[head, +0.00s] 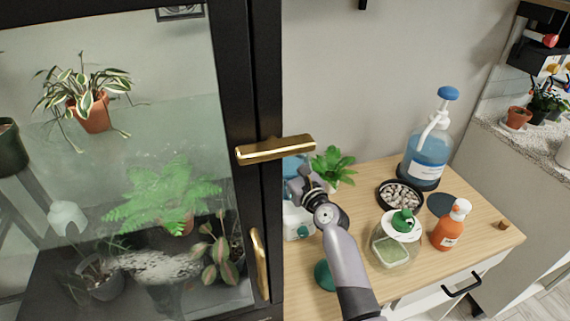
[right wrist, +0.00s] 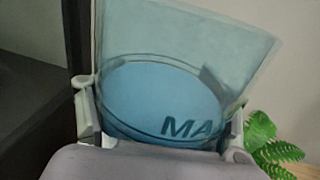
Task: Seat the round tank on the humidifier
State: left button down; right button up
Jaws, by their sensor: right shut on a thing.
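The round tank is translucent blue; its upper part (head: 292,164) shows in the head view beside the cabinet's black frame. My right gripper (head: 298,182) is shut on it. In the right wrist view, the tank (right wrist: 170,60) with dark "MA" lettering stands between the two fingers of my right gripper (right wrist: 160,112). A white body, likely the humidifier (head: 296,222), shows below the gripper, partly hidden by the frame and my arm. I cannot tell whether the tank touches it. My left gripper is not in view.
The glass cabinet's black frame (head: 260,80) and brass handle (head: 276,148) are close left of the gripper. A small plant (head: 333,163), pebble tray (head: 400,194), blue pump bottle (head: 428,155), green-lidded jar (head: 396,245) and orange bottle (head: 448,228) stand on the wooden top (head: 490,232).

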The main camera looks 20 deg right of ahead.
aim_at(290, 173)
jog(key=shift+r, duration=0.15)
jog(key=shift+f+b, duration=0.35)
jog(key=shift+f, duration=0.25)
dwell(0.4)
jog(key=o, duration=1.6)
jog(key=shift+o, duration=0.4)
jog(key=shift+f, duration=0.2)
jog(key=shift+p+v, duration=0.65)
jog(key=shift+v, duration=0.95)
jog(key=shift+p+v, duration=0.35)
jog(key=shift+v, duration=0.9)
jog(key=shift+p+v, duration=0.45)
jog(key=shift+v, duration=2.25)
